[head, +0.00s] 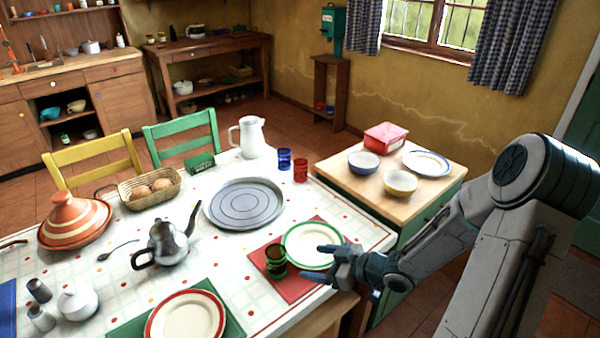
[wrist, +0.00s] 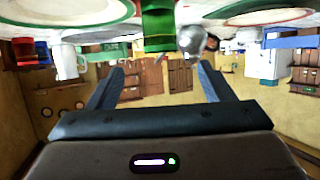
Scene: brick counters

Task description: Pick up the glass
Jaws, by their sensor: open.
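A green glass (head: 275,260) stands on the red placemat at the table's near right side, beside a green-rimmed plate. A blue glass (head: 284,159) and a red glass (head: 300,170) stand farther back, near the white pitcher. My gripper (head: 313,262) is open and empty, just right of the green glass, with its fingers pointing toward it. In the wrist view, which looks upside down, the green glass (wrist: 157,27) is ahead between the open fingers of my gripper (wrist: 161,70). It looks apart from both fingers.
The green-rimmed plate (head: 313,245) lies close behind my fingers on the red placemat (head: 292,287). A metal teapot (head: 168,243) and a round grey tray (head: 244,204) stand beyond the green glass. A side counter (head: 343,171) holds bowls, a plate and a red box.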

